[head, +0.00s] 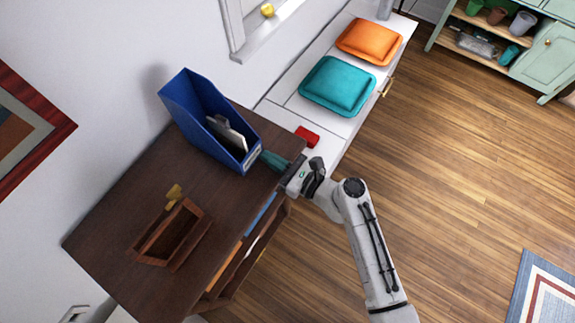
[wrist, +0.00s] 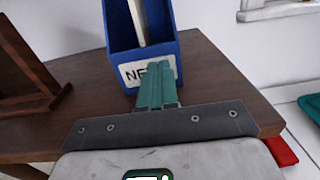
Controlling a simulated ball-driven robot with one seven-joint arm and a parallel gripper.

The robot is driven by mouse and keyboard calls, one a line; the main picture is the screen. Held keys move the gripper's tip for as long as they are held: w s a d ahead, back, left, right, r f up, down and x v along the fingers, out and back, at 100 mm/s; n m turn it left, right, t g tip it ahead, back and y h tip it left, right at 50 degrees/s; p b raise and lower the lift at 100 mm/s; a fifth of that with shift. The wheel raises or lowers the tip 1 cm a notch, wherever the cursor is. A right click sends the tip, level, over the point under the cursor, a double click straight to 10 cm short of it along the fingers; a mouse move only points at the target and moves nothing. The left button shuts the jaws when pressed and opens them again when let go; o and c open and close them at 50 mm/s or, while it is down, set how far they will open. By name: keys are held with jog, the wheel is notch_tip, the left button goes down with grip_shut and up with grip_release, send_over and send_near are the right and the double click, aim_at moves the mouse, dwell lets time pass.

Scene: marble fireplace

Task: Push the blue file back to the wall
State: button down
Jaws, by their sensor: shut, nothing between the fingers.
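The blue file (head: 190,100) stands upright on the dark wooden cabinet top, with papers and a grey item inside. Its back end is close to the wall; I cannot tell whether it touches. In the wrist view the file (wrist: 118,38) shows its front with a white label (wrist: 138,73). My gripper (head: 264,157) is shut and empty, its teal fingers pointing at the front of the file. In the wrist view the fingertips (wrist: 161,66) overlap the label's right part. Whether they touch it is unclear.
A brown wooden tray (head: 150,256) sits on the cabinet top (head: 112,214), left of the file. A red object (head: 307,136) lies on the white bench beside the cabinet, with teal (head: 337,86) and orange (head: 369,42) cushions farther along. The wooden floor (head: 450,170) is open to the right.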

jog(key=shift+x, duration=0.9)
jog(key=b+x, duration=0.2)
jog(key=x, duration=0.6)
jog(key=shift+w+a, duration=0.1)
jog(key=shift+a, duration=0.1)
jog(key=shift+s+d, duration=0.35)
jog(key=shift+d, duration=0.1)
jog(key=v, duration=1.3)
